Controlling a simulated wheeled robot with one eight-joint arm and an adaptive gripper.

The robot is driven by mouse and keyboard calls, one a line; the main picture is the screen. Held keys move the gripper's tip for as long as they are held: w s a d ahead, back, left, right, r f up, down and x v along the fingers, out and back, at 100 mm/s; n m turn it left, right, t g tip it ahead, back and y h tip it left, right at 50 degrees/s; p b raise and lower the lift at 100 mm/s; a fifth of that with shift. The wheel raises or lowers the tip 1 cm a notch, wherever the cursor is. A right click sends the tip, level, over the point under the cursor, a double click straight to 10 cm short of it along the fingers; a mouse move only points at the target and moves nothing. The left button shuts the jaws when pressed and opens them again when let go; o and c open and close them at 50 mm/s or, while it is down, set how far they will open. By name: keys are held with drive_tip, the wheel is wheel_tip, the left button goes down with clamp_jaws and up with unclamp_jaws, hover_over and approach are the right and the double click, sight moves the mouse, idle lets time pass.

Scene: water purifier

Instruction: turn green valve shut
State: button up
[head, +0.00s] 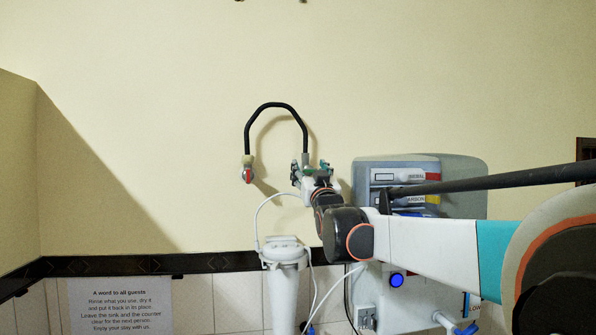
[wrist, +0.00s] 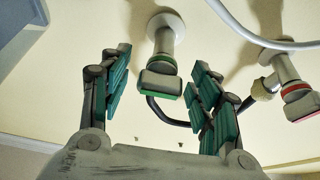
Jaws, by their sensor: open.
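The green valve (wrist: 160,82) shows in the wrist view as a grey handle with green edges, on a pale stem from a round white wall flange. It appears between the two teal-padded fingers of my gripper (wrist: 160,62), with a visible gap on each side. The fingers are open and empty, and I see no contact. How deep the handle sits between them I cannot tell. In the head view my gripper (head: 311,172) is up at the wall, below the right end of a black hose. It largely hides the green valve there.
A red valve (head: 248,171) is on the wall at the hose's left end; the wrist view shows it right (wrist: 295,92). The black hose (head: 276,105) arches above. A white tube (head: 262,212) and filter housing (head: 285,255) are below, the grey purifier (head: 455,175) to the right.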

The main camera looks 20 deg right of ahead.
drive_tip(key=shift+s, duration=0.1)
drive_tip(key=c, duration=1.1)
drive_tip(key=shift+m, duration=0.4)
drive_tip(key=m+h, duration=0.2)
drive_tip(key=m, duration=0.1)
drive_tip(key=m+g+h+b, duration=0.1)
drive_tip(key=m, duration=0.2)
drive_tip(key=shift+a+h, duration=0.1)
drive_tip(key=shift+h, duration=0.3)
drive_tip(key=m+g+h, duration=0.1)
drive_tip(key=m, duration=0.2)
drive_tip(key=m+g, duration=0.1)
drive_tip(key=m, duration=0.2)
drive_tip(key=shift+h, duration=0.4)
drive_tip(key=m+g, duration=0.1)
drive_tip(key=m, duration=0.1)
drive_tip(key=m+g, duration=0.1)
drive_tip(key=m, duration=0.2)
drive_tip(key=shift+m+h+p, duration=0.3)
drive_tip(key=shift+p, duration=0.1)
drive_tip(key=shift+m+g+p, duration=0.45)
drive_tip(key=shift+m+g, duration=0.55)
drive_tip(key=shift+m, duration=1.1)
